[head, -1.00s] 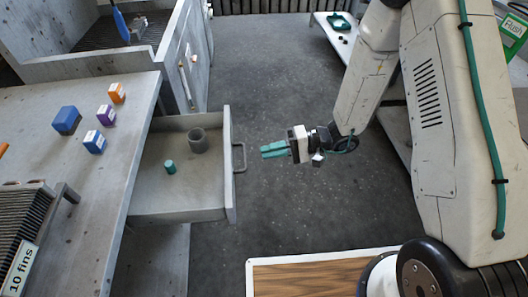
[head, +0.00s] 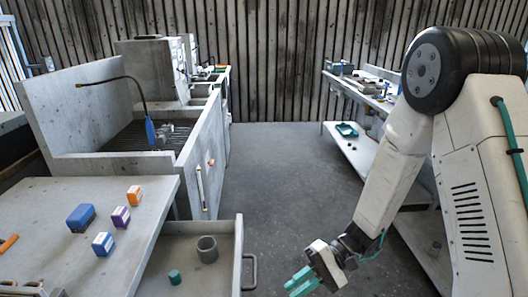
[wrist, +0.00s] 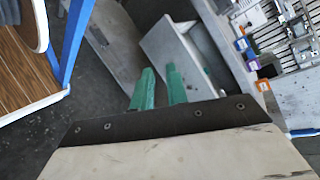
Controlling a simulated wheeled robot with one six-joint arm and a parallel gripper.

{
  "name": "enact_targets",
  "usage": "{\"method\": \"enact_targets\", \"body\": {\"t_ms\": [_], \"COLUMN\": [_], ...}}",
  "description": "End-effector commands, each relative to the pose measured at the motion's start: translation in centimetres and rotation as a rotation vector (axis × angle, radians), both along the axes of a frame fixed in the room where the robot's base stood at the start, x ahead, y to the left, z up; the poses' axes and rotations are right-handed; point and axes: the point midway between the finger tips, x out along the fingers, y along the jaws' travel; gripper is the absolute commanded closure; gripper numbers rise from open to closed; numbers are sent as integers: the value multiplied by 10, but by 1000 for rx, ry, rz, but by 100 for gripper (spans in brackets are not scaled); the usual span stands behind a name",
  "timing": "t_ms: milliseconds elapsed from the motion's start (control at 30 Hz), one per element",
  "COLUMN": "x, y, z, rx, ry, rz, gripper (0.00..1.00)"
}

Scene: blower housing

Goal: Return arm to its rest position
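My gripper (head: 301,281) has green fingers and hangs over the floor to the right of the open drawer (head: 240,250) in the head view. In the wrist view its two green fingers (wrist: 158,88) point away from the camera with a narrow gap between them and nothing held. My white arm comes down to it from the upper right of the head view. The drawer holds a grey cup (head: 207,249) and a small green cylinder (head: 174,277).
The worktable (head: 140,192) at left bears a blue block (head: 81,217) and several small coloured boxes. A grey basin bench (head: 60,132) with a blue-handled hose (head: 150,131) stands behind. Shelving with a green tray (head: 347,130) is at right. The aisle floor (head: 275,165) is clear.

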Motion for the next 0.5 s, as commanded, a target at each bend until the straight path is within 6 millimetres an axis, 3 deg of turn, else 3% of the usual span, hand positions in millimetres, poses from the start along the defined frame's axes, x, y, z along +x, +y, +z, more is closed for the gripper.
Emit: {"method": "enact_targets", "body": {"t_ms": [267,500], "x": [-39,-70], "y": [-45,-94], "z": [69,121], "rx": [-287,-585], "ry": [-8,-119], "rz": [167,220], "gripper": [85,85]}}
